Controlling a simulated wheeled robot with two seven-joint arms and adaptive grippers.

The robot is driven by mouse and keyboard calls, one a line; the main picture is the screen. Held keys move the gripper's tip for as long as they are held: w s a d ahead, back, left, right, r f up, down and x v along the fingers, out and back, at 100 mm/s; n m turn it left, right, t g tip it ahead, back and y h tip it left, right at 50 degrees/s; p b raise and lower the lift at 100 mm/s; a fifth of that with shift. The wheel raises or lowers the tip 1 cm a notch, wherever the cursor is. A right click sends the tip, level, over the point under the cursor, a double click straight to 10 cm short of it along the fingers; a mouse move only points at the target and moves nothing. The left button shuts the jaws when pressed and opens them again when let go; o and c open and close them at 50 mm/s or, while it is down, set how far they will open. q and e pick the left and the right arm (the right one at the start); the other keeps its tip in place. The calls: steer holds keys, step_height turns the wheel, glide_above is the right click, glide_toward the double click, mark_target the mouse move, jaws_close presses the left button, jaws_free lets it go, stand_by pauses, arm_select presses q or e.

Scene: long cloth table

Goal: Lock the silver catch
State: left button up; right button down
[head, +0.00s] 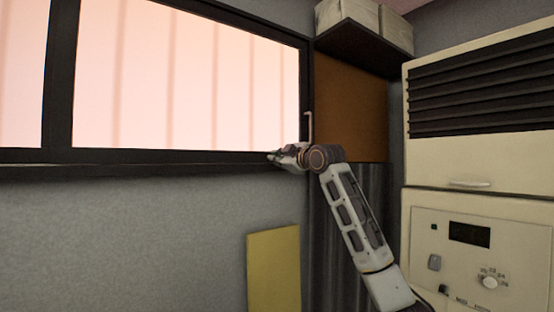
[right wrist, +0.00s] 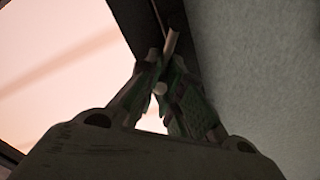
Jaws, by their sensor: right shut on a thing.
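My right gripper (head: 274,156) is at the lower right corner of the window, against the dark bottom frame. In the right wrist view its fingers (right wrist: 156,66) are closed together around a small pale rod, which I take to be the silver catch (right wrist: 172,41). One end of the rod sticks out past the fingertips towards the dark frame. The fingers hide much of the catch, and its exact position cannot be told. In the head view the gripper covers that spot. My left gripper is not in view.
The window (head: 190,85) has a dark frame and bright panes. A thin pale hooked bar (head: 309,127) stands upright on its right side. A cream cabinet (head: 480,165) with a louvre and control panel is at right. A yellow board (head: 273,270) stands below the window.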

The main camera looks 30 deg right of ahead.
steer(key=shift+w+d+r+m+p, duration=0.25)
steer(key=shift+d+m+p, duration=0.7)
steer(key=shift+m, duration=1.2)
steer(key=shift+w+d+r+m+p, duration=0.1)
steer(key=shift+d+r+m+p, duration=0.25)
steer(key=shift+d+m+p, duration=1.2)
steer(key=shift+w+d+r+m+p, duration=0.15)
steer(key=shift+r+m+p, duration=0.25)
steer(key=shift+m, duration=2.3)
steer(key=shift+f, duration=0.1)
steer(key=c, duration=1.5)
jaws_free()
steer(key=shift+s, duration=0.15)
